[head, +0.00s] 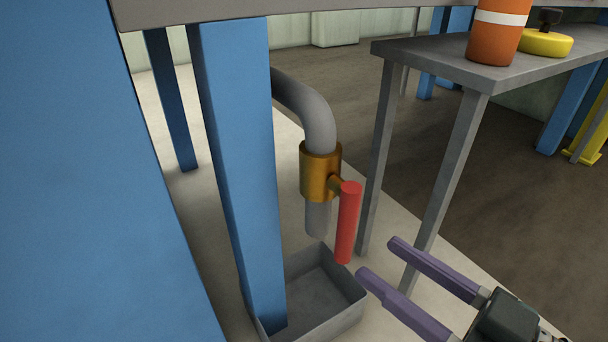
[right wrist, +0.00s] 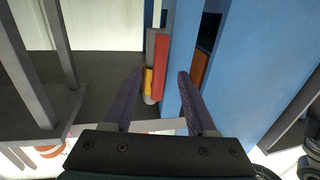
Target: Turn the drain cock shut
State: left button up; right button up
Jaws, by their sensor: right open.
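The drain cock has a brass body (head: 318,172) on a grey pipe (head: 312,112) that bends downward. Its red lever (head: 347,222) hangs nearly straight down, alongside the pipe's outlet. My right gripper (head: 378,258) has two purple fingers, spread open and empty. It is at the lower right of the head view, just right of the lever's lower end and apart from it. In the right wrist view, the red lever (right wrist: 161,60) and part of the brass body (right wrist: 148,80) show in the gap between the fingers, beyond the tips. My left gripper is not in view.
A grey open tray (head: 345,312) stands on the floor below the outlet. A blue post (head: 238,170) is close left of the pipe. A grey side table (head: 440,62) at right holds an orange cylinder (head: 495,35) and a yellow round object (head: 545,43); its legs stand behind my right gripper.

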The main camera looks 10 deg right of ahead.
aim_at(353, 241)
jog(key=b+x, duration=0.2)
jog(key=x, duration=0.4)
jog(key=shift+a+f, duration=0.1)
jog(key=shift+w+a+b, duration=0.2)
jog(key=shift+w+b, duration=0.2)
jog(key=shift+w, duration=0.05)
jog(key=shift+c, duration=0.2)
grip_shut()
dwell(0.7)
